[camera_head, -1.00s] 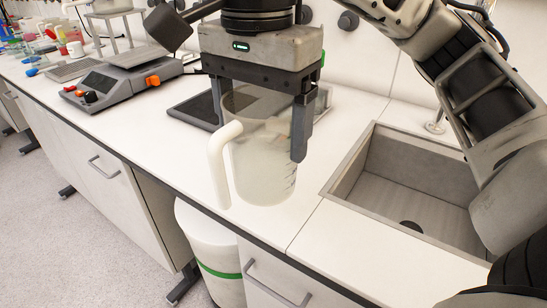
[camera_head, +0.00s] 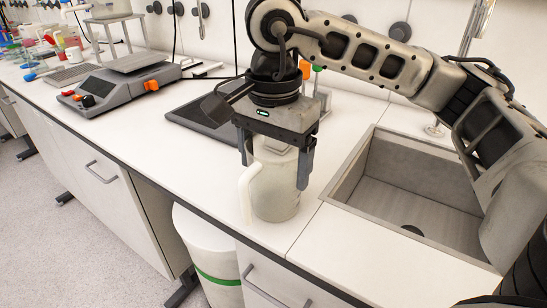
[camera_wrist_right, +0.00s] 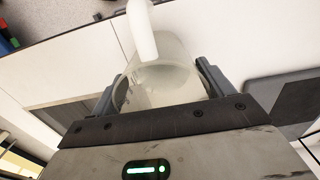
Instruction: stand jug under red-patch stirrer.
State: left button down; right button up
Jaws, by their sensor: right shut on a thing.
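The jug (camera_head: 275,190) is translucent, with a thick white handle toward the left. It stands upright between the fingers of my right gripper (camera_head: 274,172), over the white worktop near its front edge, left of the sink. I cannot tell whether its base touches the worktop. The right wrist view also shows the jug (camera_wrist_right: 160,85) between the two fingers, its handle pointing away from the gripper. No stirrer with a red patch can be made out. Small orange and green parts (camera_head: 312,68) show behind my right arm, mostly hidden. My left gripper is not in view.
A sink (camera_head: 405,190) lies right of the jug. A dark flat plate (camera_head: 200,115) lies behind and left. Coloured small items (camera_head: 50,40) crowd the far left. The worktop (camera_head: 185,165) left of the jug is clear.

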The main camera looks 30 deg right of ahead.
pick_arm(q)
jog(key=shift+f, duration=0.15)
pick_arm(e)
jog(key=shift+f, duration=0.1)
jog(key=o, duration=1.8)
jog(key=shift+c, duration=0.2)
jog(key=shift+r, duration=0.35)
pick_arm(q)
jog(key=p, duration=0.1)
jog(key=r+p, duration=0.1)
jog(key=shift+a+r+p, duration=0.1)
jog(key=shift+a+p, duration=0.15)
jog(key=shift+p, duration=0.15)
pick_arm(e)
notch_tip(320, 180, up, 12)
jog(key=shift+f, duration=0.15)
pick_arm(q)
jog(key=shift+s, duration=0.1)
